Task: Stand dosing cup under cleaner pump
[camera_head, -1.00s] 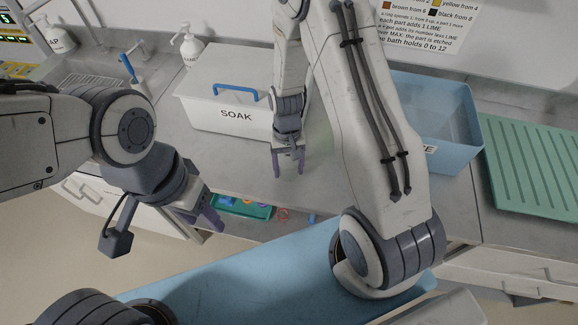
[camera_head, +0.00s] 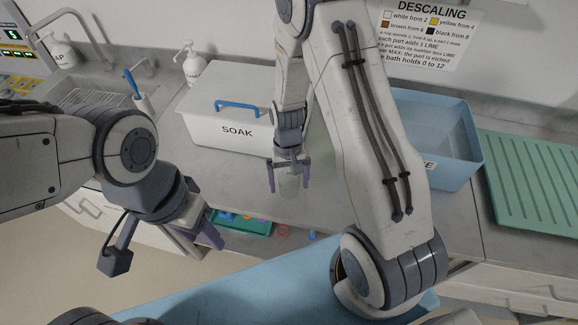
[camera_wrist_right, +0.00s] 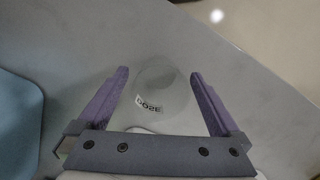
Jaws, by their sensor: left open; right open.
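The clear dosing cup (camera_wrist_right: 158,78), labelled DOSE, stands on the grey worktop in the right wrist view. It lies between the open purple fingers of my right gripper (camera_wrist_right: 160,88), with a gap on each side. In the head view my right gripper (camera_head: 288,182) points down in front of the SOAK box, and the cup (camera_head: 289,188) shows only faintly between its fingers. My left gripper (camera_head: 206,228) is open and empty in front of the counter's edge. A white pump bottle (camera_head: 194,69) stands behind the SOAK box; its label is partly hidden.
The white SOAK box (camera_head: 205,128) with a blue handle stands left of my right gripper. A blue tub (camera_head: 455,140) and green ribbed mat (camera_head: 535,185) lie to the right. Another pump bottle (camera_head: 63,55) stands by the sink. A green tray (camera_head: 250,226) sits below the counter edge.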

